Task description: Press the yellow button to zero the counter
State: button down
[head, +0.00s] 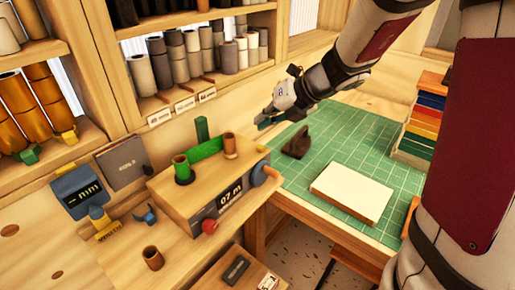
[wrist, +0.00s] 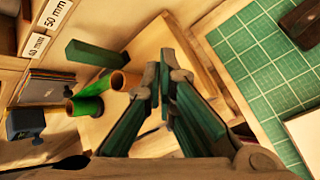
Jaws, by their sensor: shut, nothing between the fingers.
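The counter is a wooden box (head: 185,207) with a dark display (head: 230,193) reading "07 m", on the bench at the left middle of the head view. In the wrist view, the closed fingers (wrist: 164,75) hide part of the box.
A green tube (head: 183,170) and a brown tube (head: 231,146) stand on the box. Left are a blue-grey gauge (head: 80,190) and a loose brown tube (head: 152,258). Shelves of rolls (head: 190,60) rise behind. A green mat (head: 340,150) right holds a dark block and pale slab.

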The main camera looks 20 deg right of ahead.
aim_at(260, 148)
jog(key=shift+f+b, duration=1.05)
jog(key=shift+f, duration=0.75)
jog(key=shift+f, duration=0.1)
jog(key=shift+f, duration=0.35)
jog(key=shift+f+b, duration=0.45)
jog(key=shift+f, duration=0.05)
dwell(0.8)
jog(key=shift+r, duration=0.1)
jog(key=shift+r+p, duration=0.85)
